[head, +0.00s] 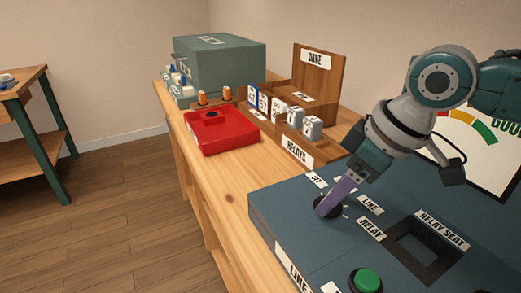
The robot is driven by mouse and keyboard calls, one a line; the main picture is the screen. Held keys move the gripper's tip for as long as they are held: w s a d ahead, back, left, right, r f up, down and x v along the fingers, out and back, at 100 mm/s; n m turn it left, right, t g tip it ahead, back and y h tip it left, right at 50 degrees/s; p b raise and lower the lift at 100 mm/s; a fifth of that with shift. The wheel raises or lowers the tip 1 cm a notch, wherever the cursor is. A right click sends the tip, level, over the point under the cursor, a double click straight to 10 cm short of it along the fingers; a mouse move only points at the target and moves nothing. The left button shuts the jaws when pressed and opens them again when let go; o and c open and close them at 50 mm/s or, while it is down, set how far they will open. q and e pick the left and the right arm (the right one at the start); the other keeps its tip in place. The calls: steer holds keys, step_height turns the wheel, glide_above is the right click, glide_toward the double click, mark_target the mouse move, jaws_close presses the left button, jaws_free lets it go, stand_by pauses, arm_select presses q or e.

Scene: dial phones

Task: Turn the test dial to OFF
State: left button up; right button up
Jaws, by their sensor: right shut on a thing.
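The test dial (325,211) is a dark round knob on the blue-grey test panel (287,224), with small white marks around it. My right gripper (327,208) comes down from the upper right and is shut on the dial. Its purple fingers cover much of the knob, so I cannot tell which mark the dial points to. A small label beside it is partly hidden by the gripper. My left gripper is not in view.
The panel has a green button (368,279), a RELAY SEAT opening (418,244) and a gauge (470,140) behind my right arm.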

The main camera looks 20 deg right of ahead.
steer(key=shift+d+n+g+y, duration=0.1)
steer(key=shift+n+g+y, duration=0.2)
steer(key=shift+n, duration=0.8)
steer(key=shift+w+n+y, duration=0.15)
steer(key=shift+n+y, duration=0.15)
steer(key=shift+n, duration=0.5)
steer(key=n+g+b, duration=0.1)
steer(key=n, duration=0.1)
steer(key=n+g+y+b, duration=0.1)
steer(key=n+b, duration=0.1)
steer(key=shift+w+d+n, duration=0.15)
steer(key=shift+n, duration=0.25)
steer(key=o, duration=1.4)
steer(key=shift+c, duration=0.2)
